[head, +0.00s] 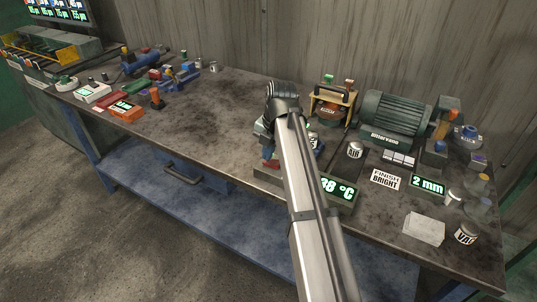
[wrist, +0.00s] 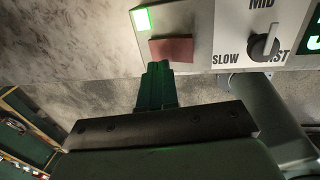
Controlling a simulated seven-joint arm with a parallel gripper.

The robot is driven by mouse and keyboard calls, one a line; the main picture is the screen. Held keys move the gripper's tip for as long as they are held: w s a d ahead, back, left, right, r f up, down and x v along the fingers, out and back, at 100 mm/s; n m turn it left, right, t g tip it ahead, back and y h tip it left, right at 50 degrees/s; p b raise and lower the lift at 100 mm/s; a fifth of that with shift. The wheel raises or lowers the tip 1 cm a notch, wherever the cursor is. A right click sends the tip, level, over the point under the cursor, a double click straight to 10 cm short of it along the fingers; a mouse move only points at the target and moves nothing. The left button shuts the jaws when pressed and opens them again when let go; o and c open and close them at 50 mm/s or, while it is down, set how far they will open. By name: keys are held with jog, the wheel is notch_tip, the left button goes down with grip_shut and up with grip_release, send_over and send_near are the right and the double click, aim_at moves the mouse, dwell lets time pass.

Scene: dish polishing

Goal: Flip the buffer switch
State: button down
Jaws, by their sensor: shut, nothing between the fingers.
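In the wrist view, a pale panel carries a reddish rocker-like switch (wrist: 171,50), which appears to be the buffer switch. A small square light (wrist: 144,19) beside it glows green. My gripper (wrist: 157,68) is shut and empty, its green fingers together with their tips just below the switch's near edge. I cannot tell whether they touch it. A dark knob (wrist: 264,45) sits to the right among the words SLOW, MID and FAST. In the head view, my arm crosses the bench and hides most of the panel; its green display (head: 338,188) reads 38 °C.
A green motor unit (head: 393,117) stands at the back right of the bench. White blocks, cans and a FINISH BRIGHT sign (head: 386,180) lie to the right of my arm. The bench top (head: 215,105) left of my arm is mostly clear.

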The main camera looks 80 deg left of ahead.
aim_at(262, 164)
notch_tip(262, 164, up, 13)
jog(key=s+a, duration=0.1)
jog(key=shift+s+a, duration=0.3)
jog(key=shift+f, duration=0.1)
dwell(0.4)
